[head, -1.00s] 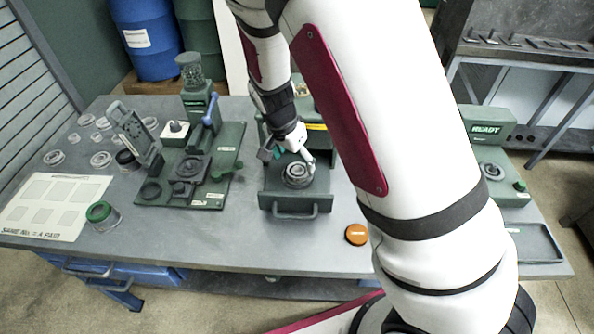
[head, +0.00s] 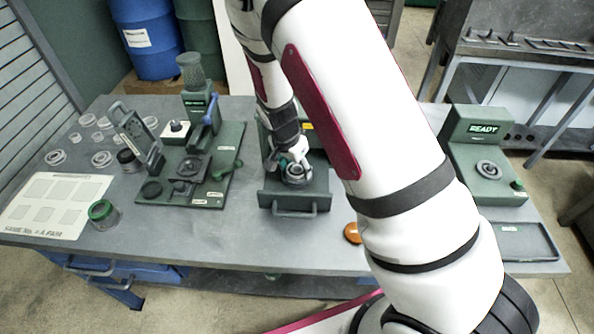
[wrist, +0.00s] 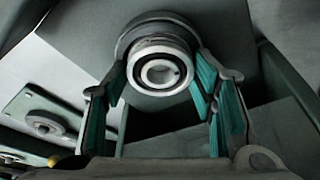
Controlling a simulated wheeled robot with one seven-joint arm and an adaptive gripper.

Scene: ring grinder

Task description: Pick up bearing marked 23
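A silver ring bearing (wrist: 160,71) sits at the top middle of the wrist view, over a wider dark round seat. It also shows small at my fingers in the head view (head: 295,173), above the green drawer-like fixture (head: 293,196). My gripper (wrist: 160,78) points down at it, with a teal finger pad against each side of the bearing. The fingers look shut on it. The bearing is at or just above the seat; I cannot tell whether it is lifted. No number can be read on it.
Left of the fixture stands a green press station (head: 190,165). Several loose rings (head: 102,159) lie at the far left, near a white marked mat (head: 55,205). A green machine reading READY (head: 485,150) stands at the right. An orange disc (head: 352,233) lies near the front edge.

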